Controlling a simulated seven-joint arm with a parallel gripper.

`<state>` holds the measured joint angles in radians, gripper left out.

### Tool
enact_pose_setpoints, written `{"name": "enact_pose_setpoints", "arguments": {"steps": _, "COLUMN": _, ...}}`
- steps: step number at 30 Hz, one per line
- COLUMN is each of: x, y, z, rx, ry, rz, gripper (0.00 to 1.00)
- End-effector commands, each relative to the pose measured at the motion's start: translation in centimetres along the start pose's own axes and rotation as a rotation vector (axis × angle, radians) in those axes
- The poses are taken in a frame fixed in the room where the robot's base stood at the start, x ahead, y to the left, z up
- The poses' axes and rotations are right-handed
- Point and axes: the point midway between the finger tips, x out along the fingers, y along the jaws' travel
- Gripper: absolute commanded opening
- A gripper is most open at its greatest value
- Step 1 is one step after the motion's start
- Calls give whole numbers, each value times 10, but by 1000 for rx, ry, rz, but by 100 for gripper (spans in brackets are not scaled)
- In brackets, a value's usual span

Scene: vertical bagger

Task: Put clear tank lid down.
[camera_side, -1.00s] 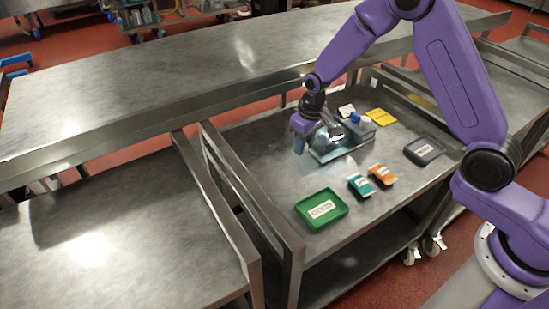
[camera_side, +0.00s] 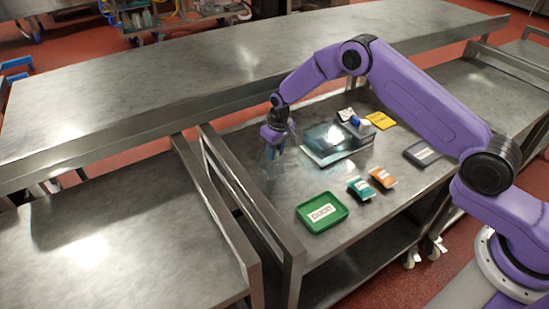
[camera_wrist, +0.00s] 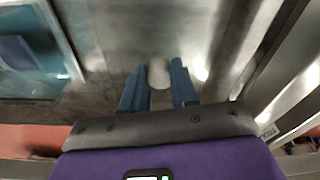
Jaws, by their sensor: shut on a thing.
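My gripper (camera_side: 273,153) is shut on the clear tank lid (camera_side: 283,170), at the left of the steel cart top. In the wrist view my gripper (camera_wrist: 158,92) has its two blue fingers on either side of a pale round knob (camera_wrist: 159,73). The lid is see-through and only faintly visible; I cannot tell whether it touches the cart surface. The clear tank (camera_side: 330,143) stands to the right of my gripper, uncovered, with bluish contents. Part of the tank also shows at the left of the wrist view (camera_wrist: 28,60).
A green tray (camera_side: 322,212) sits at the front, with teal (camera_side: 361,188) and orange (camera_side: 383,177) packets to its right. A dark tray (camera_side: 422,153) and a yellow item (camera_side: 381,121) lie farther right. The cart's left rail (camera_side: 240,185) is close to my gripper.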

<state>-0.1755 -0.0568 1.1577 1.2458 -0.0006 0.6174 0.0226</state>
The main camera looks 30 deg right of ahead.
Motion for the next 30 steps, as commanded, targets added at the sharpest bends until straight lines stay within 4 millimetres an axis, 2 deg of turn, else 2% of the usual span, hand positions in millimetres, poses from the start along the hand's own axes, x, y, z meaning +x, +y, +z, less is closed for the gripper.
{"name": "enact_pose_setpoints", "arguments": {"steps": 9, "x": 33, "y": 0, "z": 0, "rx": 0, "ry": 1, "rz": -1, "gripper": 0}}
{"name": "enact_pose_setpoints", "arguments": {"steps": 22, "x": 37, "y": 0, "z": 1, "rx": 0, "ry": 2, "rz": -1, "gripper": 0}}
{"name": "enact_pose_setpoints", "arguments": {"steps": 23, "x": 37, "y": 0, "z": 1, "rx": 0, "ry": 1, "rz": -1, "gripper": 38}}
{"name": "enact_pose_setpoints", "arguments": {"steps": 24, "x": 37, "y": 0, "z": 1, "rx": 0, "ry": 1, "rz": -1, "gripper": 51}}
{"name": "enact_pose_setpoints", "arguments": {"steps": 25, "x": 37, "y": 0, "z": 1, "rx": 0, "ry": 1, "rz": -1, "gripper": 54}}
{"name": "enact_pose_setpoints", "arguments": {"steps": 30, "x": 37, "y": 0, "z": 1, "rx": 0, "ry": 1, "rz": -1, "gripper": 54}}
